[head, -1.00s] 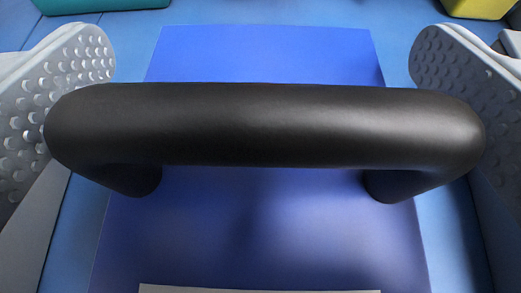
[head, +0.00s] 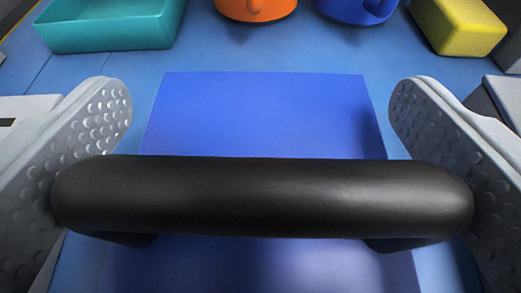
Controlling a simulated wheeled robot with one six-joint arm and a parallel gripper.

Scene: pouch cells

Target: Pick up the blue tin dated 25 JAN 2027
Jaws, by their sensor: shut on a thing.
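A blue tin (head: 262,112) with a thick black bar handle (head: 262,197) fills the middle of the head view. The handle runs left to right across its top. My gripper (head: 260,125) has one grey dimpled finger at each end of the handle and is shut on it lengthwise. No date label shows on the tin now, so its date cannot be read. The tin's near part runs out of the picture at the bottom. I cannot tell whether the tin is clear of the blue surface.
A teal tray (head: 110,35) stands at the back left. An orange mug (head: 256,8) and a blue mug (head: 352,8) stand behind the tin, cut off at the top. A yellow block (head: 458,27) is at the back right. Blue surface lies bare between them and the tin.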

